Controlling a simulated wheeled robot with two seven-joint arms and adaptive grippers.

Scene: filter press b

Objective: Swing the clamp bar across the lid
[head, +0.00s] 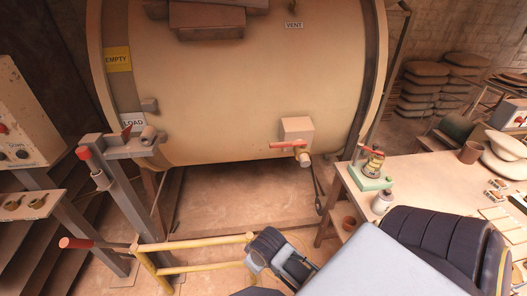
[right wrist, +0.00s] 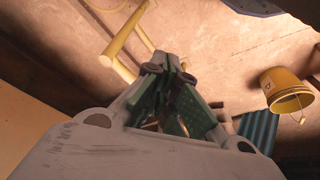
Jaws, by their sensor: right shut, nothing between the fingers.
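A small press-like device (head: 373,168) with a green base, a brass-coloured body and a red part on top stands on the pale bench at the right in the head view. Its lid and clamp bar are too small to tell apart, so I cannot tell how the bar lies. My right gripper (right wrist: 170,72) has green-padded fingers and is shut and empty in the right wrist view. It is over the floor near the yellow rail, apart from the bench. My left gripper is not in view.
A large cream tank (head: 240,85) fills the back, with a red-handled valve (head: 290,146) low on it. A yellow rail (head: 195,243) stands in front. A white bottle (head: 382,202) is beside the device on the bench (head: 420,188). A yellow bucket (right wrist: 283,92) shows right of my gripper.

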